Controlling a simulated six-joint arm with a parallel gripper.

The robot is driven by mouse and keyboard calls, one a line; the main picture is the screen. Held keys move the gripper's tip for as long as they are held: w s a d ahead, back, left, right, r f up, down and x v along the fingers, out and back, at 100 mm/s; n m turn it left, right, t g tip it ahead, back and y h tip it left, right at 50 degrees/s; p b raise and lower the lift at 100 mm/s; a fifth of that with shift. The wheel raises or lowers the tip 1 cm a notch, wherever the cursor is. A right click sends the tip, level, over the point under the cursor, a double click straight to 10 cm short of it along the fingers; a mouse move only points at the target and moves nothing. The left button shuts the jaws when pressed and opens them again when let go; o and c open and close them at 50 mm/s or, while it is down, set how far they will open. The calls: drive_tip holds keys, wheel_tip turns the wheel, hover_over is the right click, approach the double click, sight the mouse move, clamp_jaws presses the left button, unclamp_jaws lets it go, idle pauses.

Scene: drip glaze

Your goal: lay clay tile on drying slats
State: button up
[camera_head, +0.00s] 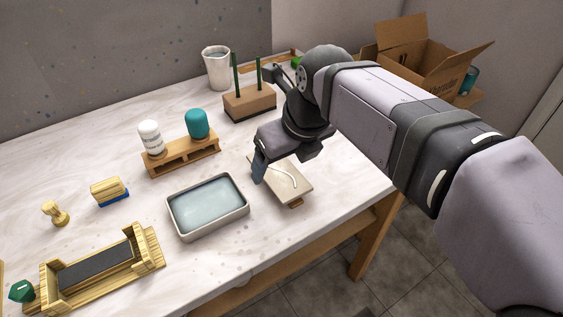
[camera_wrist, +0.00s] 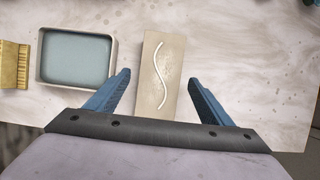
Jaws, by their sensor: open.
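The clay tile (camera_head: 290,187) is a flat beige rectangle with a white wavy line of glaze on top. It lies near the table's right front edge, and a small wooden piece (camera_head: 296,203) shows under its near end. In the wrist view the tile (camera_wrist: 150,92) lies between my open fingers, with a gap on both sides. My gripper (camera_head: 261,166) is empty, over the tile's left side in the head view; the arm hides part of the tile's far end. A wooden frame with ridged ends (camera_head: 150,246) and a dark strip, possibly the drying slats, stands at the front left.
A basin of pale liquid (camera_head: 207,206) stands just left of the tile. Behind it a small wooden pallet (camera_head: 181,155) holds a white bottle (camera_head: 150,138) and a teal one (camera_head: 197,123). A wooden block with dark rods (camera_head: 249,104) and a pale cup (camera_head: 217,70) stand at the back.

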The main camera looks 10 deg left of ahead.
drive_tip(key=p+v, duration=0.2)
drive_tip(key=v, duration=0.9)
drive_tip(key=shift+d, duration=0.1)
drive_tip(key=d+f+n+g+h+p, duration=0.1)
drive_tip(key=d+f+n+h+p, duration=0.15)
drive_tip(key=d+f+n, duration=0.6)
drive_tip(key=d+f+n+g+h+p, duration=0.1)
drive_tip(key=d+f+n+h+p, duration=0.15)
drive_tip(key=d+f+n, duration=0.6)
drive_tip(key=s+d+f+n+g+y+b, duration=0.1)
drive_tip(key=s+d+f+n+b, duration=0.25)
drive_tip(key=f+n, duration=0.2)
drive_tip(key=s+d+f+n+y+b, duration=0.1)
drive_tip(key=s+d+f+n+b, duration=0.1)
drive_tip(key=s+f+n, duration=0.4)
wheel_tip(320, 180, up, 25)
drive_tip(key=w+m+p, duration=0.1)
drive_tip(key=p, duration=2.4)
drive_tip(key=shift+a+f+p, duration=0.25)
drive_tip(key=shift+a+p, duration=0.05)
drive_tip(key=shift+p, duration=0.05)
drive_tip(key=shift+w+m, duration=0.15)
drive_tip(key=shift+m, duration=0.1)
